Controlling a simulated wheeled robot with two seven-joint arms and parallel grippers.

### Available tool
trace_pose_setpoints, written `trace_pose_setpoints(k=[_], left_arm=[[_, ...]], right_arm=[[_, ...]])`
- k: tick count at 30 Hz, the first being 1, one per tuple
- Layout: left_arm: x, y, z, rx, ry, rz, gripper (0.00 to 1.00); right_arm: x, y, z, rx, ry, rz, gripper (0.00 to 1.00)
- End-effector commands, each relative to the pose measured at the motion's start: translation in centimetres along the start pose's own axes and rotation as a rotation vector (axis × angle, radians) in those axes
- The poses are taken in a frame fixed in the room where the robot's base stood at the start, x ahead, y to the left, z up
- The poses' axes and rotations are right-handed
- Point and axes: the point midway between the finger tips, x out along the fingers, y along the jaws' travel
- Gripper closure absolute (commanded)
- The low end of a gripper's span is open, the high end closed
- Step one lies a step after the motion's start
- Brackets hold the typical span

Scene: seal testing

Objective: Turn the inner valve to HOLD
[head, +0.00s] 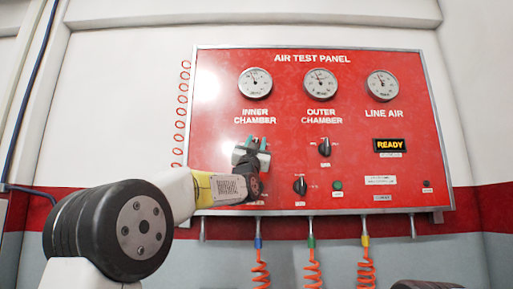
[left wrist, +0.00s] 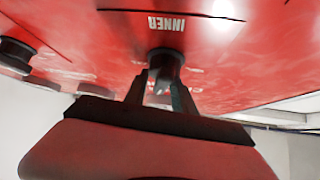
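The inner valve is a black knob below the INNER label on the red panel. In the left wrist view the inner valve (left wrist: 165,62) sits at the tips of my left gripper (left wrist: 162,88), with one finger on each side. The fingers are apart, but whether they press on the knob cannot be told. In the head view my left gripper (head: 251,148) is at the panel under INNER CHAMBER and hides the knob, so its setting cannot be read. My right gripper is not in view.
The red air test panel (head: 215,120) carries gauges on top and an outer chamber knob (head: 324,147) right of my gripper. A lower knob (head: 300,186) and a green button (head: 338,185) are close by. A lit READY display (head: 390,145) is at right. Orange coiled hoses (head: 313,270) hang below.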

Motion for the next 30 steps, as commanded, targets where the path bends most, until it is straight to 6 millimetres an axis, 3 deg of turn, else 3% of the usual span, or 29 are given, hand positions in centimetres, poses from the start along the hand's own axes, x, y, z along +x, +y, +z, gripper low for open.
trace_pose_setpoints(k=[1, 3, 4, 30], left_arm=[[0.0, 0.0, 0.0, 0.0, 0.0, 0.0, 0.85], [0.0, 0.0, 0.0, 0.0, -0.001, 0.0, 0.99], [0.0, 0.0, 0.1, 0.0, -0.001, 0.0, 1.0], [-0.1, -0.1, 1.0, -0.149, -0.018, -0.148, 1.0]], right_arm=[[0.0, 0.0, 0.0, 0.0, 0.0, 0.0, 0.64], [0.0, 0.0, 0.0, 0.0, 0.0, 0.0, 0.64], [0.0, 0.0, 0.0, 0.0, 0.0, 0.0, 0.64], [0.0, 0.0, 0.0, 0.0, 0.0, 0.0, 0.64]])
